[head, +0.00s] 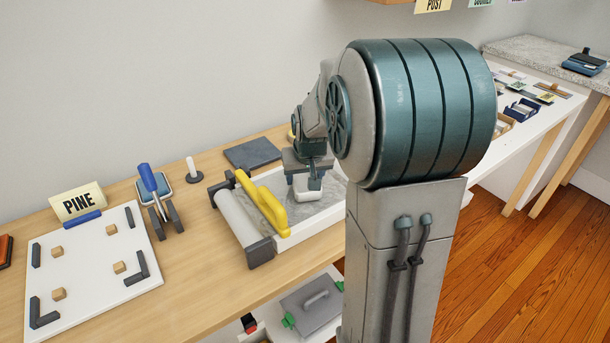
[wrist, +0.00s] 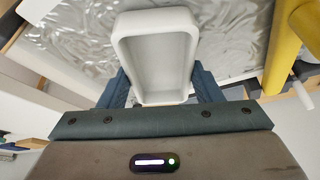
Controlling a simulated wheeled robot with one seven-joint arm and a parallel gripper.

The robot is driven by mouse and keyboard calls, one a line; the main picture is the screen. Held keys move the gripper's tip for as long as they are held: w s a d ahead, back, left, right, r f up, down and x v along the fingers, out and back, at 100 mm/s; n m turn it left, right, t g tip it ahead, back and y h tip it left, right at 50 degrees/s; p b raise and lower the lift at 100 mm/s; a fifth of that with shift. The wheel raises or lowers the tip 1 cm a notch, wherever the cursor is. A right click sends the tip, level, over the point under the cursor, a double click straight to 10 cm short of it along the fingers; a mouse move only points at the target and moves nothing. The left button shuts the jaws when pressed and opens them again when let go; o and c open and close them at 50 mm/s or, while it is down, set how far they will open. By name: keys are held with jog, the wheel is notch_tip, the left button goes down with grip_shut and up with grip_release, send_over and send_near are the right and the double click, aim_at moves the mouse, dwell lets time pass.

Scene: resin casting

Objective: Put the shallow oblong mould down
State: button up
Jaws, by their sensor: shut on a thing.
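The shallow oblong mould (wrist: 156,52) is a white open tray with rounded corners. It shows empty in the wrist view, between the two dark blue jaws of my gripper (wrist: 155,88). In the head view my gripper (head: 308,178) is over the silvery sheet-covered tray (head: 310,215), with the white mould (head: 307,188) below it. My gripper is shut on the mould. I cannot tell whether the mould touches the silvery surface. My own arm and column hide the right part of that tray.
A yellow-handled tool (head: 262,200) and a white roller (head: 240,220) lie along the tray's left side. A dark flat slab (head: 252,153) is behind. A white board (head: 88,265) with small wooden blocks and a PINE sign (head: 77,202) is at left. Bare wood (head: 190,275) shows between.

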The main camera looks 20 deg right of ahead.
jog(key=shift+f, duration=0.25)
jog(key=o, duration=1)
jog(key=shift+r, duration=0.15)
jog(key=shift+r, duration=0.25)
jog(key=d+p+v, duration=0.1)
jog(key=p+v, duration=0.1)
jog(key=v, duration=0.9)
jog(key=s+a+f, duration=0.2)
jog(key=s+a, duration=0.1)
jog(key=s, duration=0.3)
jog(key=s+a+f+n+g, duration=0.1)
jog(key=s+a+f, duration=0.1)
jog(key=s+a, duration=0.2)
jog(key=s+a+f+n+g+y, duration=0.1)
jog(key=s+a+f, duration=0.1)
jog(key=s, duration=0.6)
jog(key=shift+s+a, duration=0.1)
jog(key=shift+a, duration=0.6)
